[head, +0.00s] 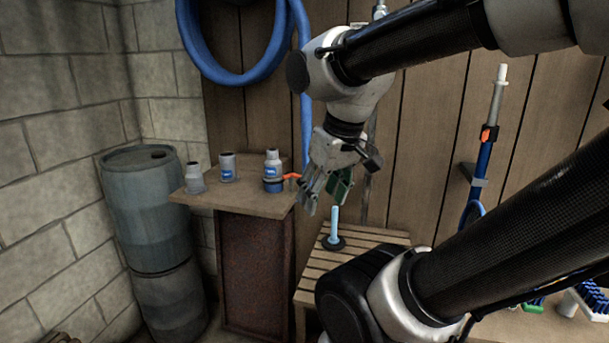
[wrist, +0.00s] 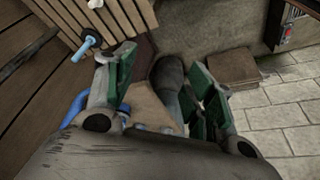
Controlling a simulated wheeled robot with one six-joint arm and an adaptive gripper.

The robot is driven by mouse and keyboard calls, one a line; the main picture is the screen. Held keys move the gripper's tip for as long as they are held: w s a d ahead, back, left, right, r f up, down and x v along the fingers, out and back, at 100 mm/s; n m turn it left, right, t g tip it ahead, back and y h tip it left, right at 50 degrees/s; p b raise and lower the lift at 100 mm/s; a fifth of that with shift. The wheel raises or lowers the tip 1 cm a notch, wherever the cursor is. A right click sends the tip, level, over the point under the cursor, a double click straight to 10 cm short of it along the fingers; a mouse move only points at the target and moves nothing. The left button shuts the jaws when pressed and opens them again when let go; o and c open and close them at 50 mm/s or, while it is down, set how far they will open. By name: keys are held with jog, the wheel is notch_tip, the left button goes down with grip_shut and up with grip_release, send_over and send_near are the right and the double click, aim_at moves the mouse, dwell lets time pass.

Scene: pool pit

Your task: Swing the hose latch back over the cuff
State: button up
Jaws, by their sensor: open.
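The orange latch (head: 291,177) sticks out to the right from the dark blue cuff (head: 273,186) on the wooden shelf. A grey-white fitting (head: 272,164) with a blue label stands on the cuff. My gripper (head: 324,195) is open and empty, just right of the latch and the shelf's right edge, apart from both. In the wrist view the green-padded fingers (wrist: 160,65) are spread, with part of the shelf (wrist: 150,108) showing between them. I cannot make out the latch in the wrist view; the gripper body hides part of the shelf.
Two grey fittings, one (head: 227,167) and another (head: 194,179), stand left of the cuff. A blue barrel (head: 150,210) stands left of the shelf. The blue hose (head: 305,120) hangs behind. A slatted bench (head: 370,243) with a light-blue upright peg (head: 335,222) lies below right.

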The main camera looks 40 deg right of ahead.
jog(key=w+d, duration=0.1)
jog(key=w+d+g, duration=0.1)
jog(key=w, duration=0.1)
jog(key=w+d+m+g, duration=0.1)
jog(key=w, duration=0.1)
jog(key=shift+w+d+f+h, duration=0.15)
jog(key=shift+w+f+h, duration=0.1)
jog(key=shift+h, duration=0.15)
grip_shut()
jog(key=w+d+r+m+g+h, duration=0.1)
jog(key=w+d+r+m+h, duration=0.2)
jog(key=w+d+m, duration=0.8)
jog(key=shift+w+d+r+m, duration=0.3)
jog(key=shift+w+r+m, duration=0.75)
jog(key=shift+w+m, duration=1)
